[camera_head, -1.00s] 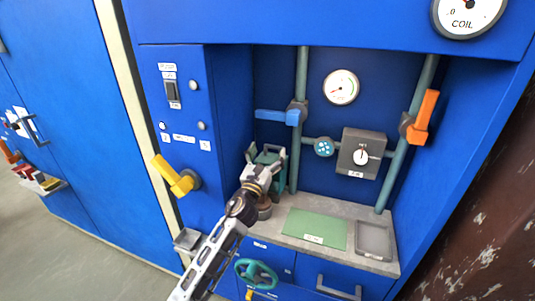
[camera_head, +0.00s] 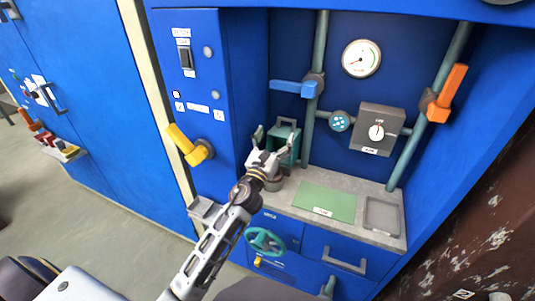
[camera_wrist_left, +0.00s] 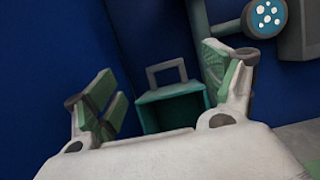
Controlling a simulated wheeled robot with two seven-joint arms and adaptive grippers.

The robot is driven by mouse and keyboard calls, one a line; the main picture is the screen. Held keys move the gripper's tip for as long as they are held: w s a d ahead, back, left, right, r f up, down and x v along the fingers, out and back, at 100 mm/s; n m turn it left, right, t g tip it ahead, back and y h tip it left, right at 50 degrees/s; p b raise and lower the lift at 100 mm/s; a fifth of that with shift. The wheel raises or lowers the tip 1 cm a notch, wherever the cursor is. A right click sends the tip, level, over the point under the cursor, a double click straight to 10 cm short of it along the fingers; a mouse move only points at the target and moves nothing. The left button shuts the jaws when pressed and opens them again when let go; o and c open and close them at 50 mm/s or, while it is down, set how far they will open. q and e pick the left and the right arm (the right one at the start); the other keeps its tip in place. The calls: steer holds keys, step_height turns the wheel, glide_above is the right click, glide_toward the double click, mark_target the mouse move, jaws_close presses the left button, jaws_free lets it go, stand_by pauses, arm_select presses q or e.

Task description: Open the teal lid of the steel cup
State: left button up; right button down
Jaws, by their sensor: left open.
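The teal lid (camera_head: 290,153) is a box-like piece with a grey loop handle on top. It stands at the left end of the grey counter, by the green pipe. In the left wrist view the lid (camera_wrist_left: 172,112) shows straight ahead, its handle upright. A grey round body (camera_head: 275,184), likely the steel cup, shows partly behind my wrist; the rest is hidden. My left gripper (camera_head: 272,145) is open and empty, just in front of the lid. In the left wrist view its green-padded fingers (camera_wrist_left: 165,85) stand either side of the lid, apart from it. My right gripper is out of view.
The counter holds a green mat (camera_head: 325,202) and a grey tray (camera_head: 382,215), right of the lid. A blue lever (camera_head: 290,88), an orange lever (camera_head: 447,93) and a knob box (camera_head: 377,130) sit above. A yellow handle (camera_head: 188,146) sticks out at left.

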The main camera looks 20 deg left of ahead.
arm_select(q)
steer(key=v, duration=0.6)
steer(key=shift+s, duration=0.3)
stand_by(0.5)
steer(key=shift+s+f, duration=0.1)
stand_by(0.3)
